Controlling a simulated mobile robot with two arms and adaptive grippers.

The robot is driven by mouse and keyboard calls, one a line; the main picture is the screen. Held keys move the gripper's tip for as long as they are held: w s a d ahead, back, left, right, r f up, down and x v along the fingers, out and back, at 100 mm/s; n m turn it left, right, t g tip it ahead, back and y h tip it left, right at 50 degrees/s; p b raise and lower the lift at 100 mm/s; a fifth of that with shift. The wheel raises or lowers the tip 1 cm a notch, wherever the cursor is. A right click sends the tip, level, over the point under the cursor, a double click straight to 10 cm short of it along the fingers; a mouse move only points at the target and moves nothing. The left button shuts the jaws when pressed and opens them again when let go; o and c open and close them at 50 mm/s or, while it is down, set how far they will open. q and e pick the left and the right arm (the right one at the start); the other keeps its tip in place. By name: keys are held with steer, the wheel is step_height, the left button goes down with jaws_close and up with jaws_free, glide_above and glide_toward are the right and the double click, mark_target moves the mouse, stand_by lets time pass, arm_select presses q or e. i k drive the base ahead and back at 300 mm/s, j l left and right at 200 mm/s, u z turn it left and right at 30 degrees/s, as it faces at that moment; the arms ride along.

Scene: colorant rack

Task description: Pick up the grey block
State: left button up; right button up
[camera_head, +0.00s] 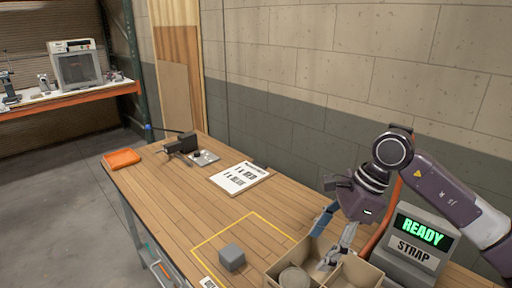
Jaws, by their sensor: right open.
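The grey block (231,257) sits on the wooden table, inside the yellow taped outline and near its front. Nothing covers it. My right gripper (324,246) is open and empty. It points down over the beige divided box (316,271), to the right of the block and apart from it. My left gripper is not in view.
A printed sheet (240,178), a dark tool (181,144) and an orange tray (122,158) lie farther back. The table between block and sheet is clear.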

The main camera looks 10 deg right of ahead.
mark_target(231, 257)
steer(key=k+j, duration=0.25)
steer(key=k, duration=0.2)
steer(key=k+j, duration=0.25)
steer(key=k, duration=0.2)
steer(key=k+j, duration=0.3)
steer(key=k, duration=0.15)
